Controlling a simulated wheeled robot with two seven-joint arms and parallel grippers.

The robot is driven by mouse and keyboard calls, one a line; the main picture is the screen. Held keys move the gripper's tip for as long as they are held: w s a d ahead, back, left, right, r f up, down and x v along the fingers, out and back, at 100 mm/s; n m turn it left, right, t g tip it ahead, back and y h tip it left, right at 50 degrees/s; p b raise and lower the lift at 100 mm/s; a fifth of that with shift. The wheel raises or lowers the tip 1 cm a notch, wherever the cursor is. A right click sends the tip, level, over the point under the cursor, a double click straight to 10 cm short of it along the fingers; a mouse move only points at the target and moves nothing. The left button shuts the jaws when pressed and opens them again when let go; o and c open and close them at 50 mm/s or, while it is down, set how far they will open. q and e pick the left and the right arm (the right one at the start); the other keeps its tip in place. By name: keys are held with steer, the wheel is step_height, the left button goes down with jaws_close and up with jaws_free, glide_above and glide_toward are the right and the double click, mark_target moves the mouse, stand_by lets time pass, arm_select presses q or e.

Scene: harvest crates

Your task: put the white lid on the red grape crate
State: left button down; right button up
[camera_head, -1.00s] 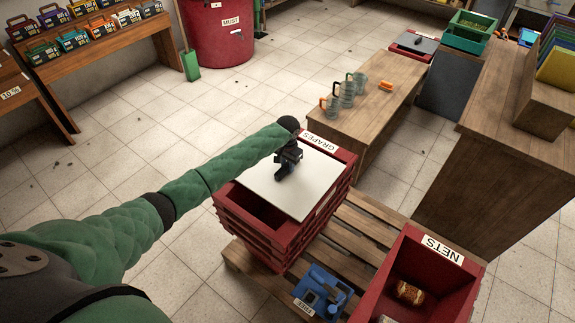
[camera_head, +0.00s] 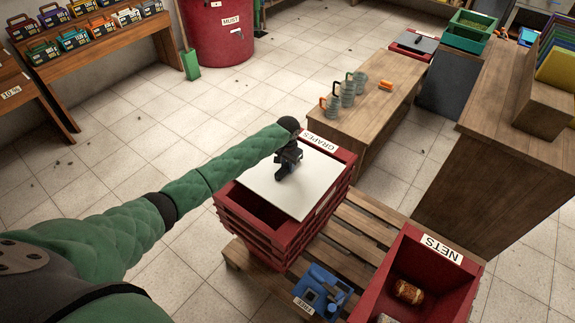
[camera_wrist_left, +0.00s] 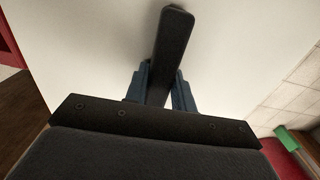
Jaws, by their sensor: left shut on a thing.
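The red grape crate (camera_head: 271,247), labelled GRAPES, tops a stack of red crates on a wooden pallet. The white lid (camera_head: 314,184) lies over the far part of its top, flat or nearly so. The near-left part of the crate is open and its dark inside shows. My left gripper (camera_head: 283,172) is above the lid, shut on its dark handle. In the left wrist view, the handle (camera_wrist_left: 172,50) stands between the blue fingers, with the white lid (camera_wrist_left: 90,45) filling the background. Whether the lid touches the rim all round cannot be told. My right gripper is not in view.
A red NETS crate (camera_head: 375,297) stands at the lower right, and a blue device (camera_head: 322,290) sits on the pallet (camera_head: 365,228). A wooden bench (camera_head: 372,118) with several mugs is behind the grape crate. Tiled floor is clear to the left.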

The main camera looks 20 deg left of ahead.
arm_select(q)
steer(key=shift+f, duration=0.55)
steer(key=c, duration=1.1)
jaws_free()
steer(key=shift+f, duration=0.1)
